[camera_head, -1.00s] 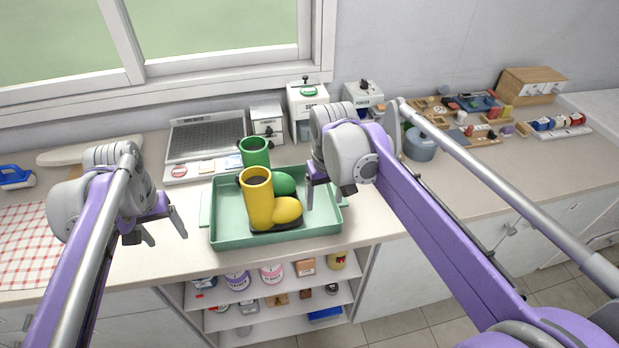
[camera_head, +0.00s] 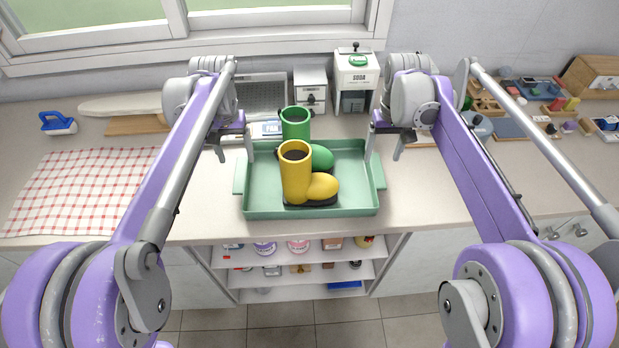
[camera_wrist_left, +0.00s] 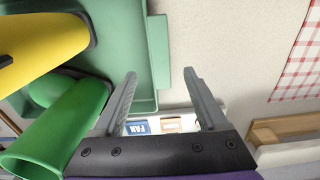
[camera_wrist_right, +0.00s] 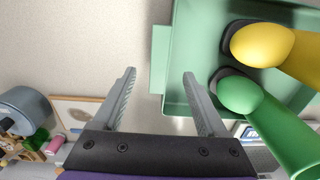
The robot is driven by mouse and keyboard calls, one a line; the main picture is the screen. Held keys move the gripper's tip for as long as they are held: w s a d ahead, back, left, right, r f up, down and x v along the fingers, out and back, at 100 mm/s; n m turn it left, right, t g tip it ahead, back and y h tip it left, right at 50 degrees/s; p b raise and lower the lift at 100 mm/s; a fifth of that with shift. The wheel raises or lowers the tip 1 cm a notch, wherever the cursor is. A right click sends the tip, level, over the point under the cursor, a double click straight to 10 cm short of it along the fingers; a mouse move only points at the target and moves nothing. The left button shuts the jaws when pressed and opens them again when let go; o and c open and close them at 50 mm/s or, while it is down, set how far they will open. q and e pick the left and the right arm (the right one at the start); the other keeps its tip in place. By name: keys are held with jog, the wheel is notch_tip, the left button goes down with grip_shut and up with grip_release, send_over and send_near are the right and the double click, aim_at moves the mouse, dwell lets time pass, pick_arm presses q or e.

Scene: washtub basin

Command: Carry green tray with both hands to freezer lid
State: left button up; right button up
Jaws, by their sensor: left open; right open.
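The green tray (camera_head: 262,213) sits on the counter in the head view, with a handle tab on its left and right sides. A yellow boot (camera_head: 296,175) and a green boot (camera_head: 296,124) stand in it. My left gripper (camera_head: 235,157) is open above the tray's left side, towards the back. In the left wrist view the left handle (camera_wrist_left: 160,50) lies ahead of the open fingers. My right gripper (camera_head: 384,157) is open above the tray's right side. In the right wrist view the right handle (camera_wrist_right: 160,60) lies ahead, between the finger lines. Neither gripper visibly touches the tray. No freezer lid is identifiable.
Open shelves (camera_head: 300,270) are below the counter's front edge.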

aim_at(241, 171)
pick_arm(q)
notch_tip(241, 171, down, 8)
jog(key=shift+r, duration=0.15)
pick_arm(e)
notch_tip(241, 171, down, 8)
jog(key=shift+r, duration=0.1)
pick_arm(q)
grip_shut()
pick_arm(e)
grip_shut()
jog(key=shift+r, duration=0.1)
